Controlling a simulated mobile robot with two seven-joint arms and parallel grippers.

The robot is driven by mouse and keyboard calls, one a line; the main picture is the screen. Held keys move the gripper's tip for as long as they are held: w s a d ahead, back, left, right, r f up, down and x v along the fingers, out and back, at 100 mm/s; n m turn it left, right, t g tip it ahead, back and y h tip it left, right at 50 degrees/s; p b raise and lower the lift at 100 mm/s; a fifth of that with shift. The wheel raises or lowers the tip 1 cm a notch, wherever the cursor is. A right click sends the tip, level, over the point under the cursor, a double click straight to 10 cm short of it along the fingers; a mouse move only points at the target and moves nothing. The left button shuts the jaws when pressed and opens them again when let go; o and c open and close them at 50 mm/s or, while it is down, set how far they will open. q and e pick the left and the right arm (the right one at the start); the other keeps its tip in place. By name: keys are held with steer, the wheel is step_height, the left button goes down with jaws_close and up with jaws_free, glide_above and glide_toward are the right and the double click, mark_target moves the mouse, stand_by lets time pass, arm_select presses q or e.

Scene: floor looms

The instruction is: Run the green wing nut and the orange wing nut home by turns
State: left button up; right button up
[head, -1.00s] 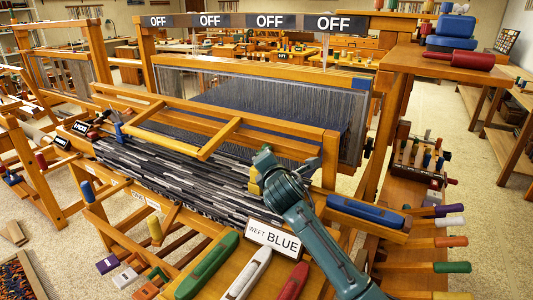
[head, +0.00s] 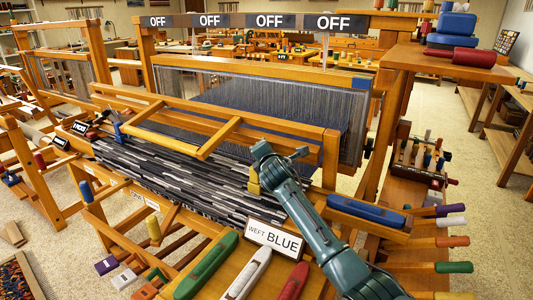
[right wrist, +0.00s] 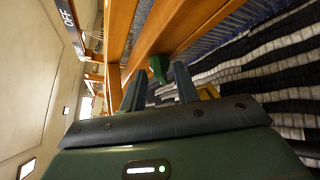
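My right gripper (head: 283,155) is over the right end of the loom's front beam, at the edge of the striped cloth (head: 180,178). In the right wrist view its two fingers (right wrist: 158,88) stand apart with nothing clamped between them. A small green piece, seemingly the green wing nut (right wrist: 158,67), sits against the wooden beam just beyond the fingertips, in line with the gap. A yellow-orange piece (right wrist: 208,92) shows beside the right finger. It also shows left of my wrist in the head view (head: 253,181); I cannot tell whether it is the orange wing nut. My left gripper is out of view.
A blue shuttle (head: 366,212) lies right of my forearm. Green (head: 207,264), white (head: 246,275) and red (head: 293,281) shuttles lie in front. A "WEFT BLUE" sign (head: 274,239) stands close to my forearm. Coloured handles (head: 452,241) stick out at the right.

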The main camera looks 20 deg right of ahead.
jaws_close()
steer(key=shift+d+f+m+t+y+b, duration=0.15)
steer(key=shift+f+m+t+y+b, duration=0.15)
steer(key=shift+f+t+y+b, duration=0.25)
steer(key=shift+b, duration=0.6)
steer(key=shift+r+m+t, duration=0.1)
steer(key=shift+m+t, duration=0.2)
steer(key=shift+t, duration=0.05)
steer(key=shift+r, duration=0.15)
steer(key=shift+o, duration=0.2)
jaws_free()
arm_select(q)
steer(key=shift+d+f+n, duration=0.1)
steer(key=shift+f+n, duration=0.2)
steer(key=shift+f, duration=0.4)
